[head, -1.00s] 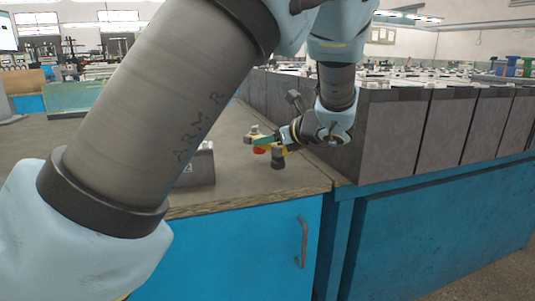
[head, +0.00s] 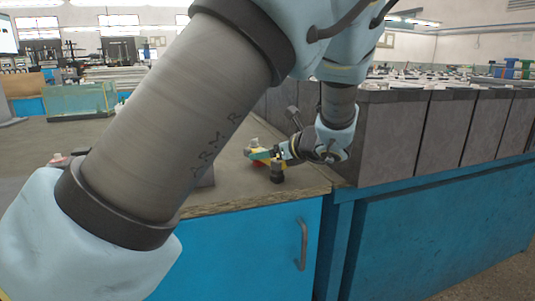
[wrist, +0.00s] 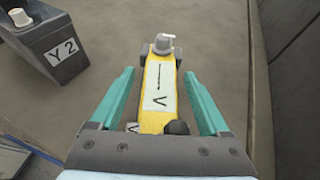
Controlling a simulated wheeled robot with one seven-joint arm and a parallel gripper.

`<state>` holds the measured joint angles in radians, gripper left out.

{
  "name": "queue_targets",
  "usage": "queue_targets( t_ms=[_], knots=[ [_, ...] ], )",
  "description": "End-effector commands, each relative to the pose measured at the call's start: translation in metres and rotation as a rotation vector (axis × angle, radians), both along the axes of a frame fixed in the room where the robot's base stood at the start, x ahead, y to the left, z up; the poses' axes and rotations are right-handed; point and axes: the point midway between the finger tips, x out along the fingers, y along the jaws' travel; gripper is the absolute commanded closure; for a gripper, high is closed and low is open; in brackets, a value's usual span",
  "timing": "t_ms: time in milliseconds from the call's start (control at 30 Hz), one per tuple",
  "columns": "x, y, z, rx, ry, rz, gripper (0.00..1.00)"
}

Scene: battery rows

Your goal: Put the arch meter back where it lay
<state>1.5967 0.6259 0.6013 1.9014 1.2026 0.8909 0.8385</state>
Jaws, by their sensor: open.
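The arch meter (wrist: 158,90) is a yellow bar with a white label marked V, a grey knob at its far end and dark round parts. In the wrist view it lies between the two green fingers of my gripper (wrist: 160,100), with a gap on each side. My gripper is open around it. In the head view the arch meter (head: 277,172) shows partly at the bench corner, with my gripper (head: 262,155) over it; the fingers hide part of it. It appears to rest on the bench top (head: 235,195).
A dark battery marked Y 2 (wrist: 48,42) stands at upper left in the wrist view; my arm mostly hides that area in the head view. A row of tall grey blocks (head: 392,138) stands close on the right. A glass tank (head: 82,100) stands at the far left.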

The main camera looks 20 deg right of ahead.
Motion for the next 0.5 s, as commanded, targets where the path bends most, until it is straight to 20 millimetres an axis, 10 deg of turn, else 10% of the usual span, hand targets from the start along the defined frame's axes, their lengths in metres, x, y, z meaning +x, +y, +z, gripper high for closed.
queue_targets(
  t_ms=[500],
  knots=[
    [-0.058, -0.017, 0.029, -0.001, 0.001, -0.005, 0.2]
  ],
)
